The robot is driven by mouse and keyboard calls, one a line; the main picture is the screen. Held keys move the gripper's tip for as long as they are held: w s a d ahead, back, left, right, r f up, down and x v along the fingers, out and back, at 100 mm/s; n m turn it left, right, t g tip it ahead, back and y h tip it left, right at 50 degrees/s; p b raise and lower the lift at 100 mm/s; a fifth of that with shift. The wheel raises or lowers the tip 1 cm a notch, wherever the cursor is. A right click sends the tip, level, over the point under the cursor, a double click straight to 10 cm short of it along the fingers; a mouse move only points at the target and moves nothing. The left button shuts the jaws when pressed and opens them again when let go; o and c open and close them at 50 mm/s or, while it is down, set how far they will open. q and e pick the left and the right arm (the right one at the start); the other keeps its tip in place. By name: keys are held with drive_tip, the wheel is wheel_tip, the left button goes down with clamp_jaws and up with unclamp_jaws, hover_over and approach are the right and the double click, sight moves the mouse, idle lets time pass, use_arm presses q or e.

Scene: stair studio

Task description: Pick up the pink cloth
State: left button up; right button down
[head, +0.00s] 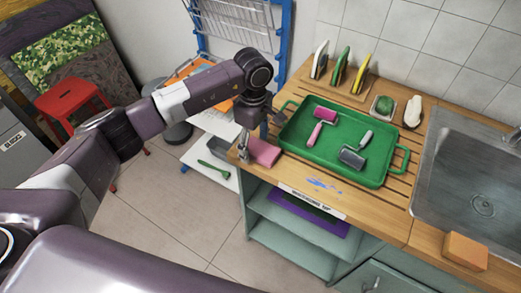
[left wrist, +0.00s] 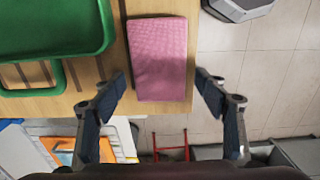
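The pink cloth (head: 264,152) is a folded, textured rectangle lying on the wooden counter's left front corner, beside the green tray. It shows fully in the left wrist view (left wrist: 158,55). My left gripper (head: 246,143) is at the cloth's left end in the head view. In the left wrist view its fingers (left wrist: 161,78) are spread wide, one on each side of the cloth's near end, with a gap on both sides. I cannot tell how high the fingertips are above the counter. My right gripper is in neither view.
The green tray (head: 302,152) with a pink brush (head: 321,127) and rollers stands right of the cloth. A metal sink (head: 482,200) and an orange sponge (head: 465,250) lie further right. The counter ends just left of the cloth. A red stool (head: 68,97) stands on the floor.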

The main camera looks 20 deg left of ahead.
sight(255, 146)
use_arm(q)
drive_tip(key=c, duration=1.1)
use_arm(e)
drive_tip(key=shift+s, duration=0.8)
use_arm(q)
drive_tip(key=shift+r, duration=0.1)
